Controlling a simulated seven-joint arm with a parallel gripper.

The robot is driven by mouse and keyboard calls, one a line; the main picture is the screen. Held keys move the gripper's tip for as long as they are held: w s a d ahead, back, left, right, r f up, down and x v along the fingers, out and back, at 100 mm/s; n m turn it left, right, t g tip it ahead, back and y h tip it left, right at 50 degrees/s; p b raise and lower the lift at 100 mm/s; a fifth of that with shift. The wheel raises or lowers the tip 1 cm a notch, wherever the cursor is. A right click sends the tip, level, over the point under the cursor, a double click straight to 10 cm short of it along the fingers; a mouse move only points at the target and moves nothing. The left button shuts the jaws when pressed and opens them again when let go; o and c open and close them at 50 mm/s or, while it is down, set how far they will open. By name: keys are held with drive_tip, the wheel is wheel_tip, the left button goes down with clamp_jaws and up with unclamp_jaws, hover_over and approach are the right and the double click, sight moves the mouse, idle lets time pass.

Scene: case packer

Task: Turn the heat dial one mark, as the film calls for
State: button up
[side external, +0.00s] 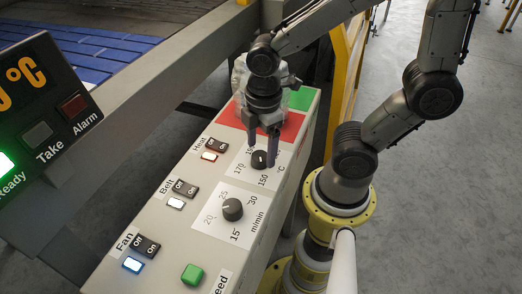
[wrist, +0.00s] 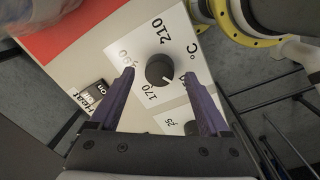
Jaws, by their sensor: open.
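The heat dial (side external: 260,159) is a black round knob on a white plate marked in °C. In the wrist view the heat dial (wrist: 160,70) shows a white pointer line toward the lower right, and the marks 210 and 170 are readable. One mark is partly hidden by a finger. My gripper (side external: 263,150) is above the dial, pointing down, with its fingers apart on either side of it. In the wrist view my gripper (wrist: 160,78) has its two purple fingers well clear of the knob. No contact shows.
A belt speed dial (side external: 232,209) marked m/min sits nearer the front. Lit Heat, Belt and Fan switches (side external: 209,148) line the panel's left side, with a green button (side external: 194,274) at the front. A display (side external: 42,85) shows °C, with Ready lit green.

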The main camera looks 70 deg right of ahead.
drive_tip(key=shift+f, duration=0.9)
clamp_jaws()
